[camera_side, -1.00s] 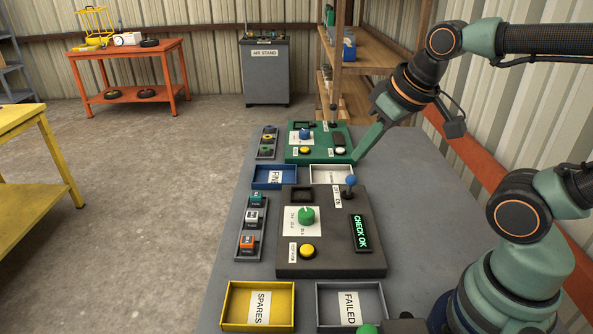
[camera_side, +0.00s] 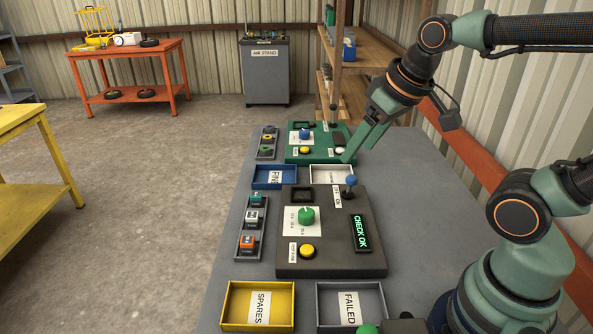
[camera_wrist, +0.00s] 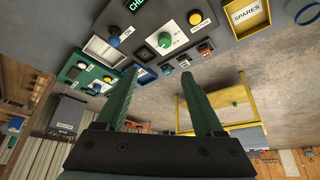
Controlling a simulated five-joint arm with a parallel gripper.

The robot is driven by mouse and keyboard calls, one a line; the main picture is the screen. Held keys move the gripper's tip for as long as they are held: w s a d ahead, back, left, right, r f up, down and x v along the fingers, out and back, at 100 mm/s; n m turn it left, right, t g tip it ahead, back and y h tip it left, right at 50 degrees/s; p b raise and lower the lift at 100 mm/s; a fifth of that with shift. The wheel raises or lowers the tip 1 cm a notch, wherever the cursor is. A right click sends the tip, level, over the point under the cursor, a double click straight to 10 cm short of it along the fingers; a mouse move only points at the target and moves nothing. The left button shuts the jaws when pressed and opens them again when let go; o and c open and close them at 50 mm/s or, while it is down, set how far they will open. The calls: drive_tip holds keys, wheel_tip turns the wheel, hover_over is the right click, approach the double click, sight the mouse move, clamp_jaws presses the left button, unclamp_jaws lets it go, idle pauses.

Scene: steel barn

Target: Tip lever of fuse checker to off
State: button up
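The fuse checker (camera_side: 330,262) is a dark box on the grey bench with a green knob (camera_side: 306,216), a yellow button (camera_side: 307,251) and a lit CHECK OK display (camera_side: 361,233). Its blue-balled lever (camera_side: 351,181) stands at the far right corner, beside a white label that reads ON. The blue ball also shows in the wrist view (camera_wrist: 113,41). My gripper (camera_side: 350,158) is behind and above the lever, apart from it. In the wrist view my gripper (camera_wrist: 160,74) has its two fingers spread, with nothing between them.
A green panel (camera_side: 293,156) with a black lever (camera_side: 333,112) stands behind, under my gripper. Blue (camera_side: 257,186) and white trays (camera_side: 317,183) lie between the two boxes. Yellow (camera_side: 228,315) and grey trays (camera_side: 382,318) lie in front. The bench right of the checker is clear.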

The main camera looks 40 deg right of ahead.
drive_tip(key=w+d+f+g, duration=0.1)
drive_tip(key=w+d+g, duration=0.2)
drive_tip(key=w+d, duration=0.2)
drive_tip(key=m+g, duration=0.2)
approach(351, 175)
wheel_tip(351, 175, down, 12)
drive_tip(key=shift+w+d+r, duration=0.1)
drive_tip(key=shift+d+r, duration=0.05)
drive_tip(key=shift+r, duration=0.05)
drive_tip(key=shift+c, duration=0.3)
clamp_jaws()
drive_tip(key=shift+r, duration=0.1)
idle(1.1)
